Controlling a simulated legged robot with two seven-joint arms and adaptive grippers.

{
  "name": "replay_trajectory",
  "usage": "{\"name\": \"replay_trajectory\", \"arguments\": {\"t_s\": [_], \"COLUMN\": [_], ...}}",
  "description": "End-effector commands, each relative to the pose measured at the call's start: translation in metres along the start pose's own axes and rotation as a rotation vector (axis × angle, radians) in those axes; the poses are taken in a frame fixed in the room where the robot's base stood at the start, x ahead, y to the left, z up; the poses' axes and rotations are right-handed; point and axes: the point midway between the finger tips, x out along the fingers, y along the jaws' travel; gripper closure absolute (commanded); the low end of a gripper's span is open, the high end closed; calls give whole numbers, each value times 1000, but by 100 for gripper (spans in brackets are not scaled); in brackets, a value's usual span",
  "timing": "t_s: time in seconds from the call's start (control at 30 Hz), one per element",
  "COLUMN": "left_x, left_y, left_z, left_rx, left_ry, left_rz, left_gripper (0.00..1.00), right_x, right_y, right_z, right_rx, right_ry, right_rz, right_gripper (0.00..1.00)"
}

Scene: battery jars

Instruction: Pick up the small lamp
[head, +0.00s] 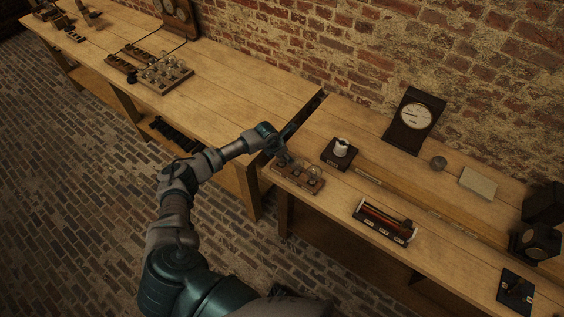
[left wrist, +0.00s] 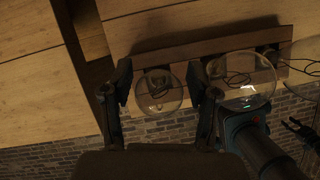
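A wooden lamp board (head: 295,184) lies near the front edge of the right bench, with clear glass bulbs on it. It also shows in the left wrist view (left wrist: 205,47). There, one small lamp (left wrist: 158,92) sits between the fingers of my left gripper (left wrist: 163,95). The gripper is open, and gaps show on both sides of the bulb. A second bulb (left wrist: 242,80) stands just right of the right finger, and part of a third is at the right edge. In the head view my left gripper (head: 283,158) is over the board's left end and partly hides it.
A dark gap (head: 303,112) separates the two benches beside the board. A black base with a white piece (head: 340,150), a coil unit (head: 385,222) and a dial meter (head: 415,118) stand to the right. A bulb tray (head: 163,75) is on the left bench.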

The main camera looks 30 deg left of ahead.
Motion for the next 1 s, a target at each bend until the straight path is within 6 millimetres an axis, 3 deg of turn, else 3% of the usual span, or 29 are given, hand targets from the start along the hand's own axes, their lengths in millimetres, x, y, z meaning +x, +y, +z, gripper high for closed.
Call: {"name": "replay_trajectory", "arguments": {"t_s": [0.03,0.17,0.57,1.0], "left_x": [0,0,-6,-82], "left_y": [0,1,1,-1], "left_z": [0,0,3,35], "left_rx": [-1,-1,-1,1], "left_ry": [0,0,-1,-2], "left_rz": [0,0,1,0], "left_gripper": [55,85,85,85], "right_x": [0,0,1,8], "right_y": [0,0,2,4], "right_z": [0,0,1,2], "right_rx": [0,-1,-2,-2], "right_ry": [0,0,0,-1], "right_rz": [0,1,2,4], "right_gripper": [60,60,60,60]}}
